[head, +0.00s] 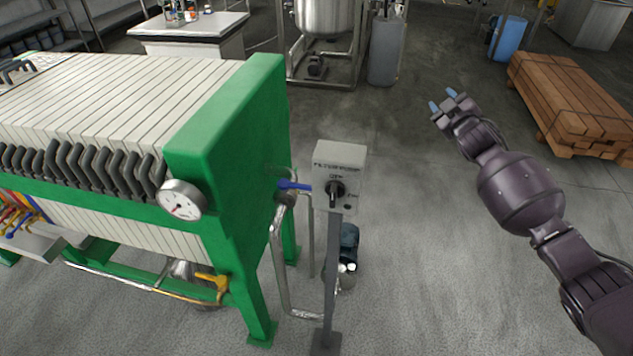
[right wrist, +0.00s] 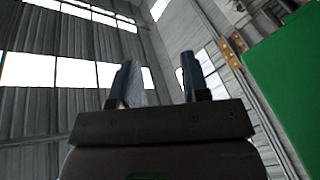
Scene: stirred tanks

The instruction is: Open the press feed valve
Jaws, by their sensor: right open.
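The filter press (head: 230,135) has a green frame and white plates and stands at the left of the head view. A blue valve lever (head: 294,186) sits on the pipe at the right side of the green end frame. It points roughly sideways, beside the grey control box (head: 338,170). A yellow lever (head: 212,280) shows low on the press. My right gripper (head: 447,105) is open and empty, raised over the floor well to the right of the blue lever. Its two blue fingers stand apart in the right wrist view (right wrist: 155,85). My left gripper is not in view.
The control box stands on a grey post (head: 330,275) in front of the blue lever, with a pump (head: 347,250) behind it. A pallet of wooden beams (head: 580,95) lies at the right. Open floor lies between the box and my right arm.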

